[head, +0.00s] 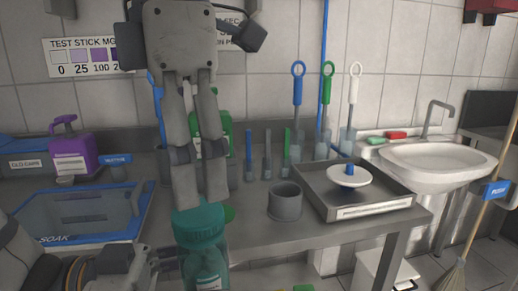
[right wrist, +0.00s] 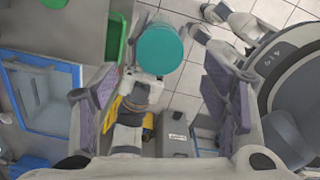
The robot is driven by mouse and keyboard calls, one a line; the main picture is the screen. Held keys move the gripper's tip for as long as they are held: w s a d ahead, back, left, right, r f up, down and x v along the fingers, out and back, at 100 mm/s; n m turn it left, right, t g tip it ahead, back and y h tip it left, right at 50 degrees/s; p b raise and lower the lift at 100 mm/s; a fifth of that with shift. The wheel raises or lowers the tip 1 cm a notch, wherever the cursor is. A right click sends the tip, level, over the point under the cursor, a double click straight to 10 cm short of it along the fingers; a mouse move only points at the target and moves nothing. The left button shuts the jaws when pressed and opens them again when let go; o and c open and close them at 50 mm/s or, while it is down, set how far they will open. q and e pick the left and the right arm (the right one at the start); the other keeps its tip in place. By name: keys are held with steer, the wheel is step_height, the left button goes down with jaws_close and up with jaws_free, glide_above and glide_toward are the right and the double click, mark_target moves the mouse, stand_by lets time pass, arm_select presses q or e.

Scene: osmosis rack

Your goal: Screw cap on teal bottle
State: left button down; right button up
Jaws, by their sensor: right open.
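The teal bottle (head: 207,268) is upright in front of the table's edge, its lower part cut off by the frame. The wide teal cap (head: 199,224) sits at its top; whether it is threaded on I cannot tell. The cap shows as a round disc in the right wrist view (right wrist: 160,48). My right gripper (head: 200,197) points down with its tips at the cap's upper rim in the head view. Its fingers are apart with nothing between them. My left gripper (head: 168,266) comes from the left and is shut on the bottle's side; its fingertips are partly hidden.
The grey table carries a blue-rimmed soak tray (head: 75,215), a purple jug (head: 72,150), a grey cup (head: 285,202) and a metal tray (head: 375,201) with a white disc. Brushes stand behind. A sink (head: 435,160) is at right. Tiled floor shows around the cap in the wrist view.

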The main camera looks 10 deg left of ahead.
mark_target(197, 211)
steer(key=n, duration=0.2)
steer(key=r+n, duration=0.1)
steer(key=n, duration=0.2)
steer(key=shift+s+a+r+n, duration=0.1)
steer(key=shift+a+r+n, duration=0.2)
steer(key=shift+r, duration=0.1)
steer(key=n, duration=0.1)
steer(key=r+n, duration=0.1)
steer(key=n, duration=0.3)
steer(key=shift+w+d+r, duration=0.15)
steer(key=shift+w+d, duration=0.05)
steer(key=shift+d, duration=0.2)
steer(key=shift+f, duration=4)
